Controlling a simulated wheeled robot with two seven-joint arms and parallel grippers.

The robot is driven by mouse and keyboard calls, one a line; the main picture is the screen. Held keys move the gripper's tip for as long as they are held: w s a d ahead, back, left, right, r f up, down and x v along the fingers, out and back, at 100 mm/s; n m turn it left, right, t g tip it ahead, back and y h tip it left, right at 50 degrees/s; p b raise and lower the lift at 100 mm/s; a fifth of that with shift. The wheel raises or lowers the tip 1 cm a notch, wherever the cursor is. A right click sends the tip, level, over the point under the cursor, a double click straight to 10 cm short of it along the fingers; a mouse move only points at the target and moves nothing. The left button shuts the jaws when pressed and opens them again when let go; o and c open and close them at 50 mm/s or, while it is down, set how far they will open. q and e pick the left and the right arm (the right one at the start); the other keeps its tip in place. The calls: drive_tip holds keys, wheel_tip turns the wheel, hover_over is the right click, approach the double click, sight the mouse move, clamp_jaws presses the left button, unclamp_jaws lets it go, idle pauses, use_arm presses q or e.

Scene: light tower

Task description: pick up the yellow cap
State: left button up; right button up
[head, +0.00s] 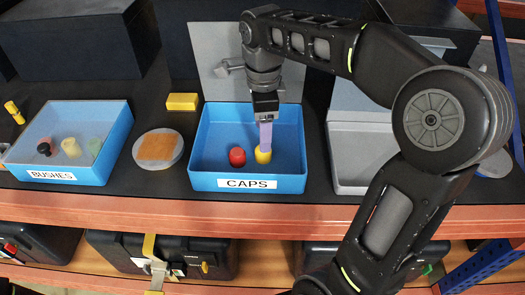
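The yellow cap (262,156) is in the blue bin labelled CAPS (211,179), right of a red cap (237,156). My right gripper (265,148) reaches down into this bin from above, with its pale purple fingers pointing straight down. The fingertips are at the top of the yellow cap and hide part of it. The fingers overlap in this view, so I cannot tell whether they are open or shut on the cap. My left gripper is not in view.
A blue bin labelled BUSHES (99,168) with several small parts stands at the left. A round dish with an orange-brown top (158,149) and a yellow block (182,101) lie between the bins. A grey bin (349,181) stands at the right, partly behind my arm.

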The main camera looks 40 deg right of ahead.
drive_tip(key=shift+f, duration=0.45)
wheel_tip(320, 180, down, 5)
drive_tip(key=shift+f+p, duration=0.1)
drive_tip(key=shift+p, duration=0.55)
drive_tip(key=shift+c, duration=0.4)
clamp_jaws()
